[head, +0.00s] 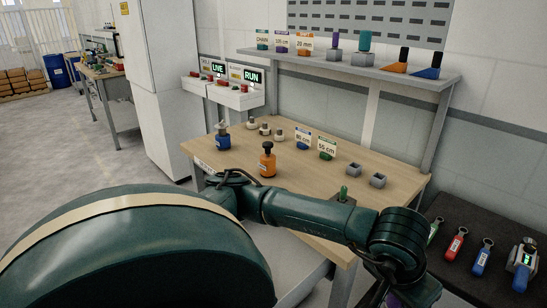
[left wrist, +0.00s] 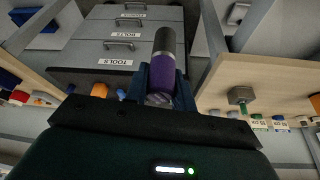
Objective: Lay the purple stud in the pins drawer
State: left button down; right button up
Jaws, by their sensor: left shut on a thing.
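My left gripper (left wrist: 162,85) is shut on the purple stud (left wrist: 172,75), which has a purple lower part and a dark grey upper part in the left wrist view. A bit of purple also shows at the bottom edge of the head view, beside my left arm's end. In the left wrist view a grey drawer unit (left wrist: 165,30) with bar handles stands beyond the stud. One drawer front (left wrist: 80,52) is labelled TOOLS, and the one above reads BOLTS. A higher label (left wrist: 130,16) is too small to read surely. My right gripper is not in view.
A wooden workbench (head: 330,150) holds an orange bottle (head: 267,160), a blue bottle (head: 222,137) and small grey blocks. A shelf (head: 350,66) stands above it. A dark surface (head: 475,215) at right carries key tags (head: 453,246). My left arm crosses the bench front.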

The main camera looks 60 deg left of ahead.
aim_at(272, 251)
jog(key=k+j+z, duration=0.1)
jog(key=k+j, duration=0.15)
jog(key=j, duration=0.15)
jog(key=k+j+z, duration=0.1)
jog(key=k+j, duration=0.15)
jog(key=j, duration=0.15)
jog(key=k+j, duration=0.1)
jog(key=j, duration=0.2)
jog(key=j+z, duration=0.15)
jog(key=j, duration=0.15)
jog(key=k+j, duration=0.15)
jog(key=j, duration=0.15)
jog(key=i+j+z, duration=0.1)
jog(key=j+z, duration=0.2)
jog(key=j, duration=0.7)
